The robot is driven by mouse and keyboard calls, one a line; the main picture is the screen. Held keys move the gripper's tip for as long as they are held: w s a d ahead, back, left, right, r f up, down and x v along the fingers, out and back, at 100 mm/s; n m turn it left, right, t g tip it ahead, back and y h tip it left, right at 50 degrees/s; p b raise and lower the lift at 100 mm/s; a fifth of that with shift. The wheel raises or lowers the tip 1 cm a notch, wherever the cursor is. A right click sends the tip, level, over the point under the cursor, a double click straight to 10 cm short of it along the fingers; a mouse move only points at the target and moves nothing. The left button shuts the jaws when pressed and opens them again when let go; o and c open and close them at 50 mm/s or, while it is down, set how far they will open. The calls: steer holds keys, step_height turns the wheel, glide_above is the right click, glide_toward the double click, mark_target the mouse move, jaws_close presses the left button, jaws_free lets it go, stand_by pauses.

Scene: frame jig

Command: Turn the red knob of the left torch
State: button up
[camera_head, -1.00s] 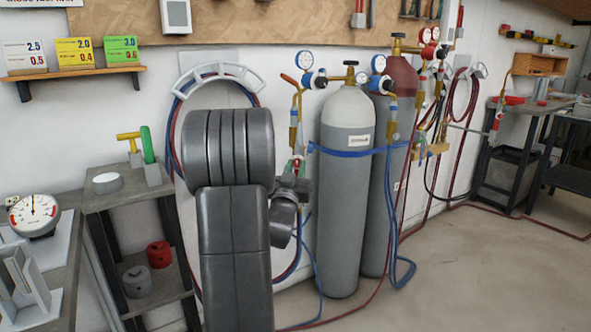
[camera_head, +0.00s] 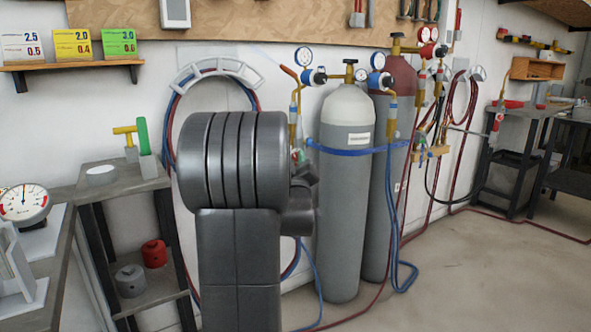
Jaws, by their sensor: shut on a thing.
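The left torch (camera_head: 293,119) hangs upright on the wall, left of the grey cylinder, with a brass upper part and a blue and grey body. My gripper (camera_head: 299,163) is at its lower end, partly hidden behind my own dark grey arm. A small patch of red and green shows at the fingers, where the red knob (camera_head: 295,156) is. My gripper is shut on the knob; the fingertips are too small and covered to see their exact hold. How far the knob is turned cannot be made out.
A grey cylinder (camera_head: 343,215) and a maroon-topped cylinder (camera_head: 398,78) stand close at the right, tied by a blue strap (camera_head: 345,152). Blue and red hoses hang around them. A small shelf stand (camera_head: 120,180) is at the left.

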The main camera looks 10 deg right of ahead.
steer(key=shift+n+y+b, duration=0.55)
steer(key=shift+n+y, duration=0.15)
steer(key=shift+n, duration=0.8)
steer(key=shift+r, duration=0.1)
steer(key=o, duration=1)
steer(key=shift+s, duration=0.1)
steer(key=v, duration=0.6)
steer(key=p+v, duration=0.1)
steer(key=v, duration=0.6)
steer(key=shift+s+r+p, duration=0.1)
steer(key=shift+s+p, duration=0.2)
steer(key=shift+s, duration=0.1)
steer(key=shift+w, duration=0.1)
steer(key=x, duration=0.6)
steer(key=b+x, duration=0.1)
steer(key=x, duration=0.6)
steer(key=shift+w+b, duration=0.3)
steer(key=shift+w, duration=0.1)
